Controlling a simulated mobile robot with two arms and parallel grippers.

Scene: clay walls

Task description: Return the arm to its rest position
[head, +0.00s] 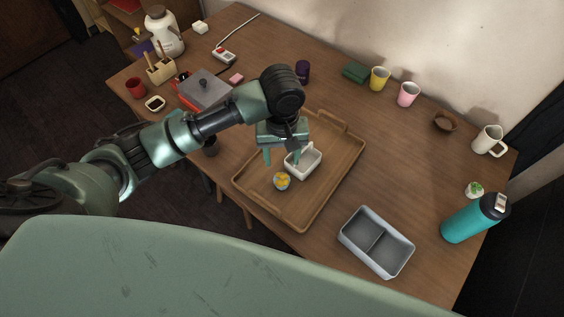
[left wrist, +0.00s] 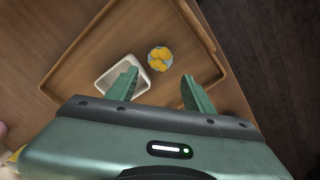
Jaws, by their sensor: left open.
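My left arm reaches in from the left over the wooden table. My left gripper (head: 281,157) is above the wooden tray, with its two green fingers apart and nothing between them. It also shows in the left wrist view (left wrist: 158,92). The bowl (left wrist: 160,58) lies beyond the fingertips. My right gripper is not in view.
A red appliance with a grey lid (head: 205,90) is near my forearm. Mugs, including a yellow one (head: 379,79), line the back.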

